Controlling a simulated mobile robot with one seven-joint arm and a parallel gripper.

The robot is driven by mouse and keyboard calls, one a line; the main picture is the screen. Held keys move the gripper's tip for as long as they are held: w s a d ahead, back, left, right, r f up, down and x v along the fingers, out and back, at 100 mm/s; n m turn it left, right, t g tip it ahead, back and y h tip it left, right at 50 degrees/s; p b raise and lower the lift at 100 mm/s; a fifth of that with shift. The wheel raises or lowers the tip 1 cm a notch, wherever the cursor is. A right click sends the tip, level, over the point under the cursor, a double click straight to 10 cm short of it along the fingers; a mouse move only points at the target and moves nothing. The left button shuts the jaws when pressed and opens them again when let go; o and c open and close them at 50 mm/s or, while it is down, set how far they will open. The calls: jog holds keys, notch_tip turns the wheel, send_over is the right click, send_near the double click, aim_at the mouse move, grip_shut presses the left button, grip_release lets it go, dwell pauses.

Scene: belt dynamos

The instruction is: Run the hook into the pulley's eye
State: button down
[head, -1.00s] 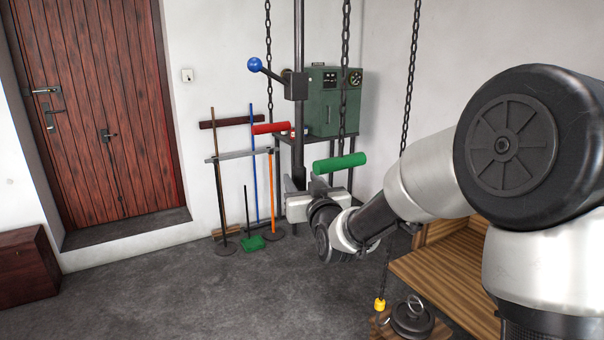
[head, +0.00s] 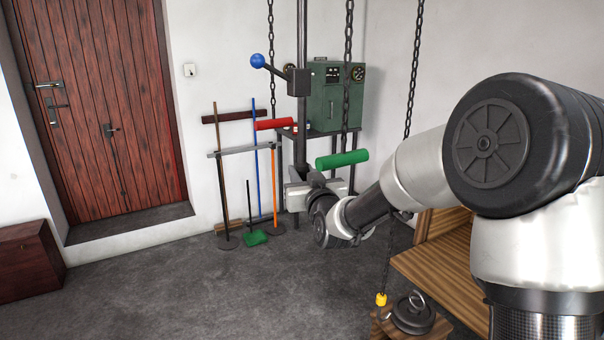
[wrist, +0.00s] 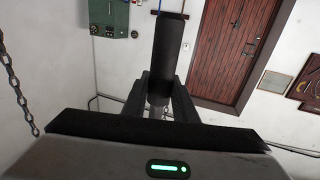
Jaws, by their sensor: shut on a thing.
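My gripper (head: 308,184) is at mid-height in the head view, just below the green bar (head: 343,159). In the wrist view its fingers (wrist: 159,97) are closed around a dark cylinder (wrist: 168,45) that extends away from them. The cylinder's far end is free of the fingers; I cannot tell which part of the head view it matches. The yellow piece and the ring look apart.
A red bar (head: 275,124) and several hanging chains (head: 347,80) are near my gripper. A blue-knobbed lever (head: 257,61) juts from a dark post. A green machine box (head: 335,100) stands behind. A wooden bench (head: 440,265) is at right. The floor at left is open.

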jog(key=w+d+b, duration=0.1)
jog(key=w+d, duration=1)
jog(key=d, duration=0.5)
jog(key=shift+w+d, duration=0.15)
jog(key=shift+d, duration=0.2)
jog(key=c, duration=1.4)
grip_release()
jog(key=shift+c, duration=0.2)
jog(key=shift+b, duration=0.3)
jog(key=b+v, duration=0.2)
jog(key=v, duration=1.5)
jog(key=shift+s, duration=0.25)
